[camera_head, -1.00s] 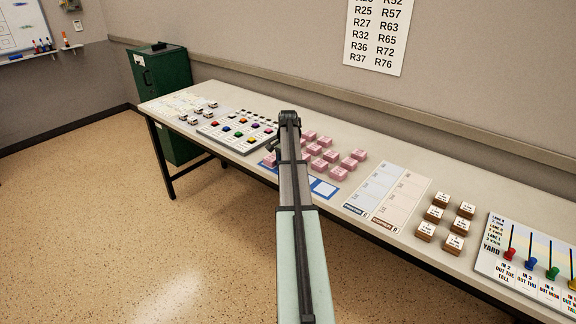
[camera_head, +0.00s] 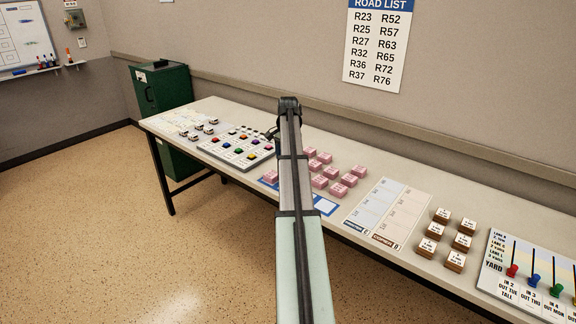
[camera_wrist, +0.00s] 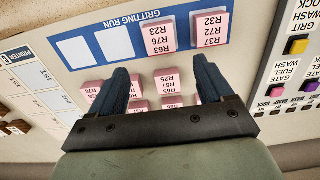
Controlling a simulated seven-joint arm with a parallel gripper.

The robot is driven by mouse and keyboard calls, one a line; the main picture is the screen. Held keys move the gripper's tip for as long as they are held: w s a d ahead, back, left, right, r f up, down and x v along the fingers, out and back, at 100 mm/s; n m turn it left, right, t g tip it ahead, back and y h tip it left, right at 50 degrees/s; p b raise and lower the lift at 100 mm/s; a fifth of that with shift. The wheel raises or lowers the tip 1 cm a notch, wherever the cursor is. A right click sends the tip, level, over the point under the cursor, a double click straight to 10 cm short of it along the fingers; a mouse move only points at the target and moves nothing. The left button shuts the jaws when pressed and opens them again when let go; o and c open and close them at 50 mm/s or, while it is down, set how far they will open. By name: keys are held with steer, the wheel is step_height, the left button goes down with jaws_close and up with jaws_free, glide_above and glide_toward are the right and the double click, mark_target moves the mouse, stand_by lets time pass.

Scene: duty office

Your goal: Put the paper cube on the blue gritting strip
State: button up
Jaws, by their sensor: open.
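Several pink paper cubes with printed road numbers stand in a group on the desk, one of them a paper cube (camera_head: 338,190) right of my arm. The blue gritting strip (camera_head: 326,206) is partly hidden by my arm. In the wrist view the blue gritting strip (camera_wrist: 84,26) has two empty white squares at left. Two cubes sit on it at right, one a paper cube (camera_wrist: 160,32). My gripper (camera_wrist: 162,68) is open, its dark fingers pointing towards the strip. Another paper cube (camera_wrist: 167,82) shows between the fingers; I cannot tell if they touch it. In the head view my arm hides the gripper.
A button panel (camera_head: 238,150) lies left of the strip. A printed two-column sheet (camera_head: 385,213) lies right of it, then several brown-based blocks (camera_head: 455,261) and a yard board (camera_head: 525,280) with coloured pegs. A green cabinet (camera_head: 163,95) stands beyond the desk's left end.

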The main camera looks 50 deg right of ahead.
steer(key=shift+r, duration=0.35)
steer(key=w+a+f+n+g+y, duration=0.1)
steer(key=w+a+f+n, duration=0.1)
steer(key=a+f, duration=0.75)
steer(key=w+a+f+n, duration=0.1)
steer(key=a+f+n, duration=0.1)
steer(key=a+f, duration=0.8)
steer(key=s+a+f+n+g, duration=0.1)
steer(key=s+a+f+n, duration=0.15)
steer(key=a+f, duration=0.65)
steer(key=s+a+f+n+g, duration=0.1)
steer(key=s+a+f+n, duration=0.15)
steer(key=a+f, duration=0.7)
steer(key=s+a+f+n+g, duration=0.1)
steer(key=s+a+f+n, duration=0.1)
steer(key=s+a+f, duration=0.45)
steer(key=s+a+f+n+g, duration=0.15)
steer(key=s+a+f, duration=0.25)
steer(key=s+a, duration=0.45)
steer(key=s+a+f+n, duration=0.1)
steer(key=s+a, duration=0.2)
steer(key=s, duration=0.3)
steer(key=s+a+f+n+g, duration=0.1)
steer(key=s+a+n, duration=0.1)
steer(key=s, duration=0.4)
steer(key=s+a+f+n+h, duration=0.1)
steer(key=s+a+f+n, duration=0.1)
steer(key=s+a, duration=0.2)
steer(key=shift+s+a, duration=0.25)
steer(key=shift+s, duration=1)
